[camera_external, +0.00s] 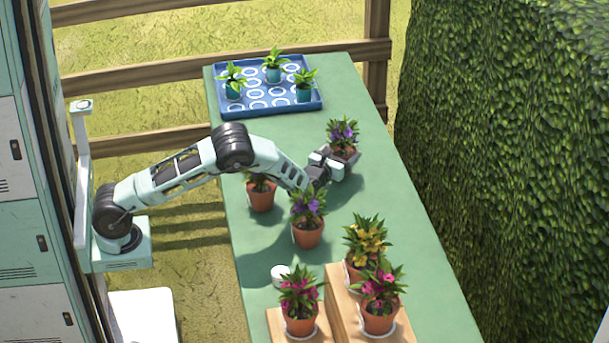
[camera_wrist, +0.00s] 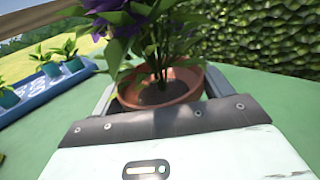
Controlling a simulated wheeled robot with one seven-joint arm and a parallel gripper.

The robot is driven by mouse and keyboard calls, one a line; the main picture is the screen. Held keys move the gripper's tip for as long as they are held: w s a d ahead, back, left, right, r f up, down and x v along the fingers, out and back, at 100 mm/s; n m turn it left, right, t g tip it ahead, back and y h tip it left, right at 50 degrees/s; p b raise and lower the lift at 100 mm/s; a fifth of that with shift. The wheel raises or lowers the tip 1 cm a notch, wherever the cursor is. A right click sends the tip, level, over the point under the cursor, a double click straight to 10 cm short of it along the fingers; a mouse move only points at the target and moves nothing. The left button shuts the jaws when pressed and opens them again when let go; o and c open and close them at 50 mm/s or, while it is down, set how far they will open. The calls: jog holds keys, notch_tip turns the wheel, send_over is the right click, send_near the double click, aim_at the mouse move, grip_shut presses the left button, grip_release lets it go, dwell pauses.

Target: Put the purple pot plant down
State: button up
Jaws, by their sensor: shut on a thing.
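A purple pot plant (camera_external: 343,139) is held in my gripper (camera_external: 335,163), over the right side of the green table. In the wrist view the terracotta pot (camera_wrist: 170,88) sits between the two fingers (camera_wrist: 158,95), with purple flowers and leaves above it. The pot looks upright. Whether its base touches the table cannot be told, as the gripper hides it. Another purple pot plant (camera_external: 307,217) stands on the table nearer the camera, in front of my arm.
The green table (camera_external: 375,230) has free room around the held pot. A blue tray (camera_external: 262,110) with small seedlings stands at the back left. A terracotta pot (camera_external: 261,195) stands partly behind my arm. Yellow (camera_external: 366,245) and pink (camera_external: 380,290) flower pots stand on wooden blocks in front.

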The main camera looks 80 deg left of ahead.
jog(key=shift+f, duration=0.55)
jog(key=shift+f, duration=0.15)
jog(key=o, duration=1.4)
